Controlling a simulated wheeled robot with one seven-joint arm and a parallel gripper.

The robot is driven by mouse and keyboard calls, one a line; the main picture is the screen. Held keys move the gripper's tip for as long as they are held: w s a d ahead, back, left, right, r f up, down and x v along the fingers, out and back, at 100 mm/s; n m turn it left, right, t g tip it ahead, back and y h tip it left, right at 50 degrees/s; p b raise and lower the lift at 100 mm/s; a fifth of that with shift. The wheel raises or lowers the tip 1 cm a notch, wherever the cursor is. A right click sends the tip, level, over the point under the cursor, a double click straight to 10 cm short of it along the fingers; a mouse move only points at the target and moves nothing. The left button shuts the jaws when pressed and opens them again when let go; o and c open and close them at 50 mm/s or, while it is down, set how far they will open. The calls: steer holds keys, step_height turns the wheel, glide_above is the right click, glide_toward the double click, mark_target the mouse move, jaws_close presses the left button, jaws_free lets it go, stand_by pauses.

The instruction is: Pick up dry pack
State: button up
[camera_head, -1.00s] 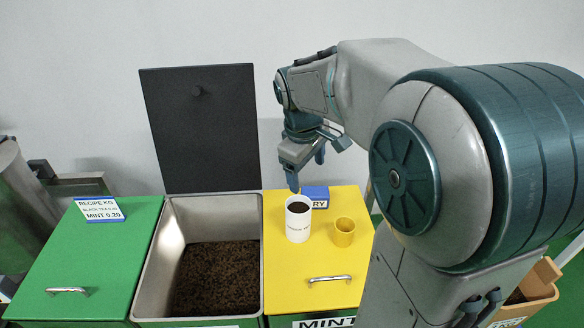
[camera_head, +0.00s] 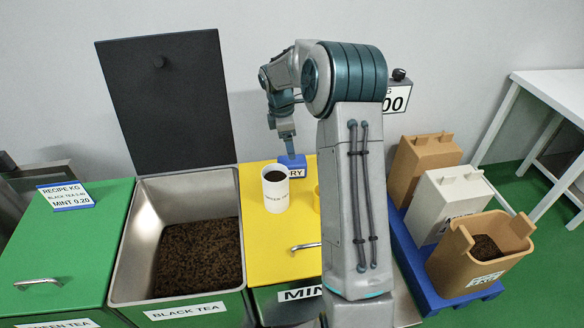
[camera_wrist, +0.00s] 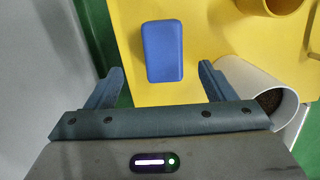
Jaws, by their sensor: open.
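The dry pack (camera_head: 297,171) is a small blue block with a white label ending in "RY". It lies at the back of the yellow lid (camera_head: 262,226), behind the white cup. In the wrist view the dry pack (camera_wrist: 163,50) shows its plain blue top, lengthwise up the picture. My gripper (camera_head: 289,152) is just above and behind it in the head view. In the wrist view my gripper (camera_wrist: 158,84) is open and empty, with its fingertips on either side of the pack's near end line. Their exact height above the pack cannot be told.
A white cup (camera_head: 275,190) of dark contents stands close to the pack; in the wrist view it (camera_wrist: 284,107) lies by the right finger. A yellow cup (camera_head: 317,203) is partly hidden by my arm. An open black tea bin (camera_head: 140,240) is left; boxes on a blue pallet (camera_head: 428,292) are right.

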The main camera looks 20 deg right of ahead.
mark_target(293, 166)
steer(key=f, duration=0.4)
steer(key=shift+s+d+f, duration=0.1)
steer(key=shift+d, duration=0.2)
steer(key=shift+s+d+f+p, duration=0.1)
steer(key=shift+s+f+p, duration=0.1)
steer(key=shift+f, duration=1.1)
steer(key=shift+s+d+f+p, duration=0.1)
steer(key=shift+f+p, duration=0.1)
steer(key=shift+f, duration=1.1)
steer(key=shift+f, duration=0.25)
steer(key=c, duration=1.1)
